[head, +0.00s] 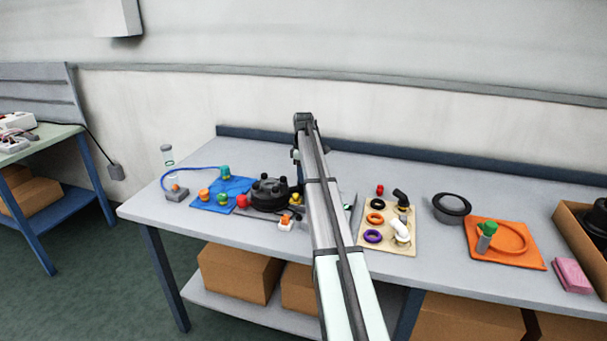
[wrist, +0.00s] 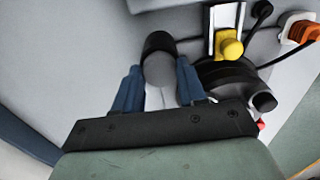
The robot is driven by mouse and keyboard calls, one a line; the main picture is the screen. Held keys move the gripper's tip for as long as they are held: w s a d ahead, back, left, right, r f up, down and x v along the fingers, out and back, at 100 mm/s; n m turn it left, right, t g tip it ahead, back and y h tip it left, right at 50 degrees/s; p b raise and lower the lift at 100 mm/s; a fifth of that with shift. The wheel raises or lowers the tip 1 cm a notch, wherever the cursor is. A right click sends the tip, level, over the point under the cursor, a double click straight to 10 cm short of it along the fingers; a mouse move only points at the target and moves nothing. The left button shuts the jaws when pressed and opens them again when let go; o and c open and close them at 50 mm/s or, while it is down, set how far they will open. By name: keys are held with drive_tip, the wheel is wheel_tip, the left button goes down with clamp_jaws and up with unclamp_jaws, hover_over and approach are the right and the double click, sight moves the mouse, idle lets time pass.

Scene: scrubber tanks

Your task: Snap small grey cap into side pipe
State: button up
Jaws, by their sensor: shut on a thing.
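In the wrist view, my gripper (wrist: 158,72) has its two blue fingers shut on a small grey cap (wrist: 159,58), a short dark cylinder with a lighter round face. The cap is held apart from the black tank (wrist: 225,78), which sits to its right. In the head view, the black tank (head: 268,194) stands left of my arm. My gripper and the cap are hidden there behind my arm.
A yellow knob (wrist: 230,48) stands by the tank. An orange and white part (wrist: 300,30) is at the right. In the head view, a blue cloth (head: 222,192) lies left of the tank. A tan board (head: 385,243) with rings and an orange mat (head: 520,258) lie right of my arm.

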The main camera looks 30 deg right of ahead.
drive_tip(key=shift+f, duration=0.1)
drive_tip(key=o, duration=1.8)
drive_tip(key=shift+r, duration=3.55)
